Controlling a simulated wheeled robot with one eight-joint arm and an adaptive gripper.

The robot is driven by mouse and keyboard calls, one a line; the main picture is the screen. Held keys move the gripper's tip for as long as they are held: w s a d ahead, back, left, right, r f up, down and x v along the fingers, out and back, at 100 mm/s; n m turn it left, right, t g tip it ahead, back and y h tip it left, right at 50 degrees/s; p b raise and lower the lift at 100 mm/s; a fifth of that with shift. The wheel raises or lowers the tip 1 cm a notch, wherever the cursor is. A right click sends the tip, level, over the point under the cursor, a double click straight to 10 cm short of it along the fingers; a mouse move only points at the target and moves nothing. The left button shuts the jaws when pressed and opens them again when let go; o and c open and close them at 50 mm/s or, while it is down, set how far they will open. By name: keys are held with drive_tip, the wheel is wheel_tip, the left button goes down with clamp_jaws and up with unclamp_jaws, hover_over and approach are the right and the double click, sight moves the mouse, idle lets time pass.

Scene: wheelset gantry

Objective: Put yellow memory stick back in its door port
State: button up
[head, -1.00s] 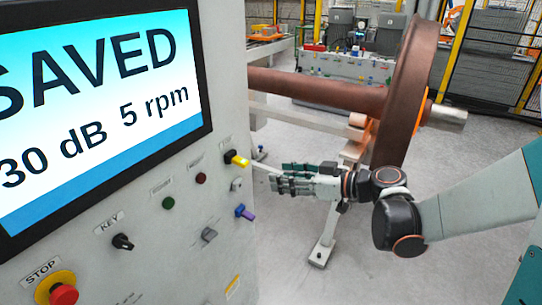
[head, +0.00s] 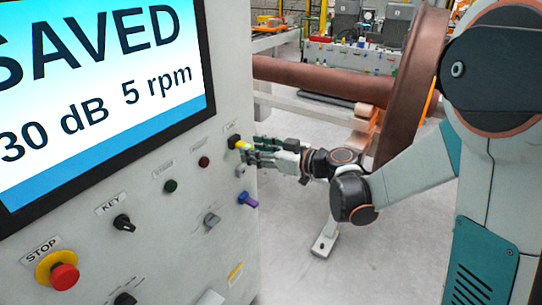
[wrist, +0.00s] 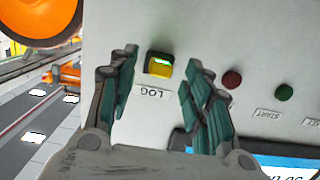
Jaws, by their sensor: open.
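The yellow memory stick (head: 241,145) sits at a dark port on the grey cabinet's face, right of the screen. In the wrist view the yellow stick (wrist: 158,68) shows end-on in the dark port above the upside-down LOG label. I cannot tell how deep it sits. My gripper (head: 253,150) is open in front of the port, close to the stick. In the wrist view the green-padded fingers of my gripper (wrist: 160,72) stand on either side of the stick, with gaps, and hold nothing.
A purple stick (head: 247,199) juts from the panel below. Red (head: 204,162) and green (head: 170,186) buttons, a key switch (head: 123,222) and a red stop button (head: 64,277) are left of it. A brown wheelset (head: 400,95) stands behind my arm.

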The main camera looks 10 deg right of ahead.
drive_tip(key=shift+x, duration=1.35)
clamp_jaws()
drive_tip(key=shift+s+d, duration=0.1)
drive_tip(key=shift+s+d+b, duration=0.3)
drive_tip(key=shift+s+d, duration=0.05)
drive_tip(key=shift+d, duration=0.1)
drive_tip(key=shift+s+d+f, duration=0.1)
drive_tip(key=shift+s+d, duration=0.15)
drive_tip(key=shift+d, duration=0.1)
drive_tip(key=shift+s+d, duration=0.2)
drive_tip(key=shift+d, duration=0.1)
drive_tip(key=shift+s+d, duration=0.5)
drive_tip(key=shift+d, duration=0.05)
